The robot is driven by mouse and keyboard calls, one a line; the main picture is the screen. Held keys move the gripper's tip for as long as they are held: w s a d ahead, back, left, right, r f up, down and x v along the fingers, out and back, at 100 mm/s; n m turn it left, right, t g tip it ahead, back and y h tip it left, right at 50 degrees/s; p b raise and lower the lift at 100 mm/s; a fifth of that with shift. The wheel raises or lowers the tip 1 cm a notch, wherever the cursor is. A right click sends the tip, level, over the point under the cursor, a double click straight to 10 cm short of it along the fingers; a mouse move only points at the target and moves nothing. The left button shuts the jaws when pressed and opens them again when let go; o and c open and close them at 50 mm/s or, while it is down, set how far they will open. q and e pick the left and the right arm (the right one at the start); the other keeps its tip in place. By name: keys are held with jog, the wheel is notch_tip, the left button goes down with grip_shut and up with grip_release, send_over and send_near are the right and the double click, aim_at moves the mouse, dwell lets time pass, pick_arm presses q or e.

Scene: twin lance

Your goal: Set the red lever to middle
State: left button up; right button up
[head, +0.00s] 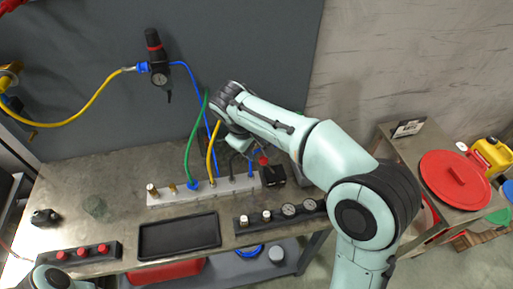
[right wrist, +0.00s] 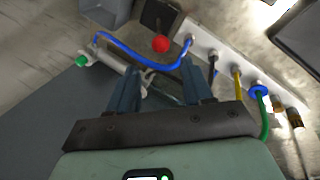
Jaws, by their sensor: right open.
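The red lever (head: 263,161) has a round red knob and rises from a black box (head: 273,177) at the right end of the white manifold. In the right wrist view the red knob (right wrist: 161,44) lies just beyond the fingers, with the black box (right wrist: 160,15) behind it. My right gripper (right wrist: 161,84) is open, with its two fingers apart and nothing between them but background and part of a hose fitting. In the head view my right gripper (head: 245,146) is above and left of the knob, partly hidden by its own wrist. My left gripper is not in view.
The white manifold (head: 165,198) carries blue, green, yellow and black hoses close to my right gripper. A black tray (head: 180,235) and a panel with gauges (head: 250,223) lie in front. A panel with red knobs (head: 75,256) is at the left. The grey wall stands behind.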

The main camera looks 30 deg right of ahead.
aim_at(265, 161)
jog(key=x, duration=0.6)
jog(key=b+x, duration=0.1)
jog(key=x, duration=0.6)
jog(key=shift+s+d, duration=0.2)
jog(key=shift+s, duration=0.05)
